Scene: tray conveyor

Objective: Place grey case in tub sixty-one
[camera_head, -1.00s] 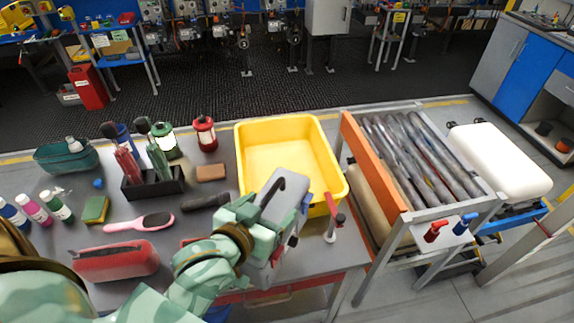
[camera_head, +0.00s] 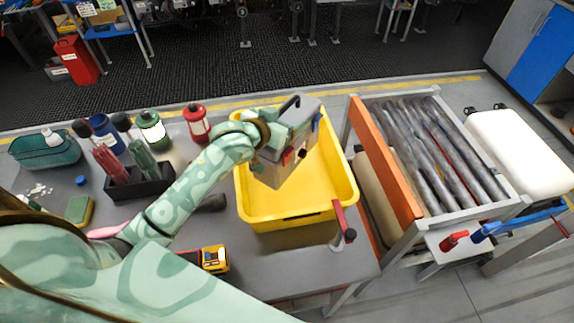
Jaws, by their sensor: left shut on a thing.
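The grey case (camera_head: 292,118) is a boxy grey thing with a dark handle and red and blue parts on its side. My left gripper (camera_head: 262,136) is shut on it and holds it tilted over the yellow tub (camera_head: 300,217). The part of the tub's inside that shows is empty. The case and my arm hide the tub's far left part. I cannot tell if the case touches the tub's floor. No number is readable on the tub. My right gripper is not in view.
A roller conveyor (camera_head: 436,147) with an orange side board (camera_head: 387,160) stands right of the tub. A red-handled clamp (camera_head: 341,222) sits at the tub's near right corner.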

